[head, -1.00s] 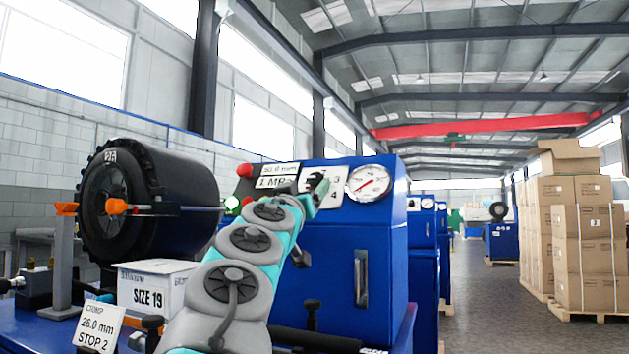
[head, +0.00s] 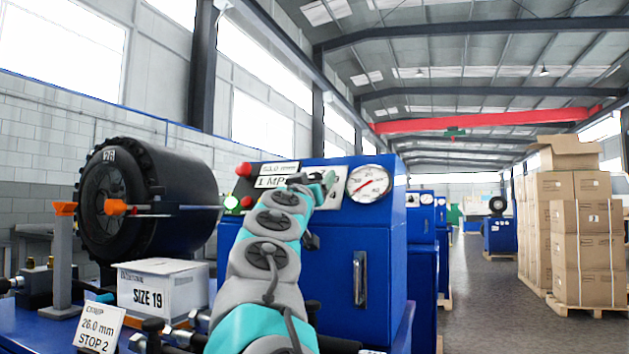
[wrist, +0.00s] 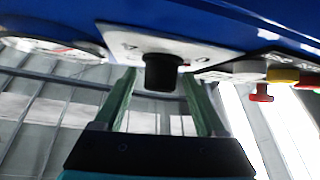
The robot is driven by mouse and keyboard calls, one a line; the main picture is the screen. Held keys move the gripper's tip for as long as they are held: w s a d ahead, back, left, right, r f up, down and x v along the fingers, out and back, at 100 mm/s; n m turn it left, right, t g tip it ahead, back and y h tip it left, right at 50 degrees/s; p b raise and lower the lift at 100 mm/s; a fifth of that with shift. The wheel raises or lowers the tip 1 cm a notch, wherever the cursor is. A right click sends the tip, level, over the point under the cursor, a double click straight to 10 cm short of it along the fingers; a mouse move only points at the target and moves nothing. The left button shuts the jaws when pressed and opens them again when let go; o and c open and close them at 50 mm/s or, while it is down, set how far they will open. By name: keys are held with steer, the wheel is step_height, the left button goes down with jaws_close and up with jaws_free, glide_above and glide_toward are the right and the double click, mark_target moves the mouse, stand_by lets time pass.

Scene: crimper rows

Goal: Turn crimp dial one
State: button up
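The crimp dial is a black knob (wrist: 162,72) on a pale plate (wrist: 120,42) on the front of the blue crimper (head: 335,248). In the wrist view my gripper (wrist: 158,78) is open, with one green finger on each side of the knob. A gap shows at the left finger; whether the right finger touches cannot be told. In the head view my gripper (head: 322,185) is in front of the plate and hides the knob and most of the markings.
A stop card (head: 97,328) and a "SIZE 19" box (head: 160,287) stand at the lower left. Cartons (head: 578,230) stand across the aisle.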

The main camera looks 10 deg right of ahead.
jaws_close()
stand_by(0.3)
steer(key=shift+n+y, duration=0.4)
steer(key=shift+n, duration=0.1)
steer(key=shift+n+t+y, duration=0.4)
steer(key=shift+n+y, duration=0.3)
steer(key=shift+a+n+y+p, duration=0.1)
steer(key=shift+n+y+p, duration=1.55)
steer(key=shift+n+y, duration=0.7)
steer(key=shift+r+n+y, duration=0.1)
steer(key=shift+n+y, duration=0.25)
steer(key=shift+n+y+p, duration=0.3)
steer(key=shift+n+y, duration=0.8)
steer(key=shift+n, duration=0.1)
steer(key=shift+o, duration=0.5)
jaws_free()
